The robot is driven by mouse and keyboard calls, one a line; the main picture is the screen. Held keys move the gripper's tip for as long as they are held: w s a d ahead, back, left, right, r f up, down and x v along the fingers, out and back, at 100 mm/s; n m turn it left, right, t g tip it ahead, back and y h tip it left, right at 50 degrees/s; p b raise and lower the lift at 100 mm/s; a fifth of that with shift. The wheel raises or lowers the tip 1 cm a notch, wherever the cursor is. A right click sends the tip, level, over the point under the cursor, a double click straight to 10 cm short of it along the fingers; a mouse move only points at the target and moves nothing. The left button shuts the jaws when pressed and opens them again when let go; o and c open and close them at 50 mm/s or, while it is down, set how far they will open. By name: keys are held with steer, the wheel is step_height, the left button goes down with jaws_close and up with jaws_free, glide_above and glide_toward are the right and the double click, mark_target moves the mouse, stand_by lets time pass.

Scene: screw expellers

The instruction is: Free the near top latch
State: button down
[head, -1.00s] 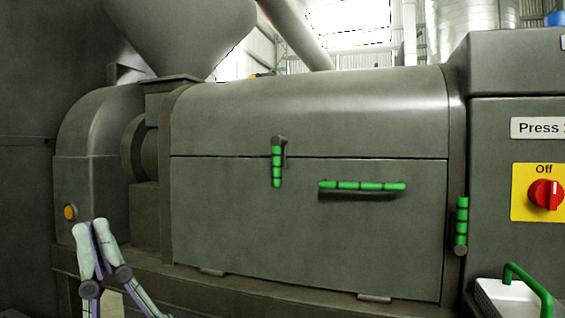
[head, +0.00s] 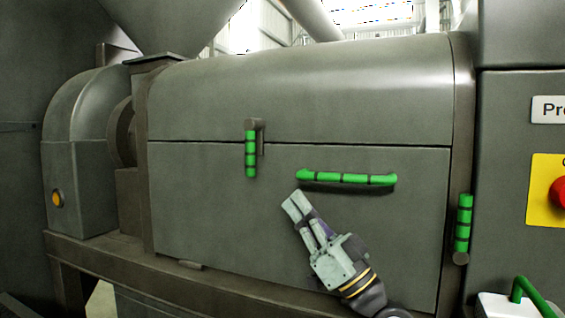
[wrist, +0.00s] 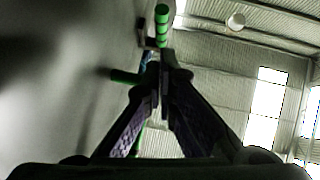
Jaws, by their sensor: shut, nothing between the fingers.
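The top latch (head: 250,150) is a green banded lever hanging straight down from a dark pivot across the seam of the grey press cover. In the wrist view a green banded lever, apparently this latch (wrist: 161,27), shows just beyond the fingertips. My gripper (head: 293,203) is shut and empty. In the head view it is below and right of the latch, under the left end of the green handle bar (head: 346,179), pointing up and left. The latch and gripper look apart. In the wrist view my gripper (wrist: 160,58) has its fingertips together.
The lower door panel (head: 215,215) carries the horizontal handle bar. A red switch (head: 559,193) on yellow and a tray with a green handle (head: 525,288) are at the far right.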

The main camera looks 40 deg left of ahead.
steer(key=shift+w+d+g, duration=0.25)
steer(key=shift+d+g, duration=0.05)
steer(key=p, duration=0.4)
glide_toward(255, 144)
steer(key=x, duration=0.3)
steer(key=shift+w+r, duration=0.1)
steer(key=shift+r, duration=0.2)
steer(key=shift+a+r+p, duration=0.4)
steer(key=shift+a+p, duration=0.05)
steer(key=shift+a, duration=0.05)
steer(key=shift+f, duration=0.1)
steer(key=shift+a+f+b, duration=0.15)
steer(key=shift+f+b, duration=0.1)
steer(key=shift+b, duration=0.7)
steer(key=shift+a+r+y+b, duration=0.1)
steer(key=shift+y+b, duration=0.2)
steer(key=shift+b, duration=0.1)
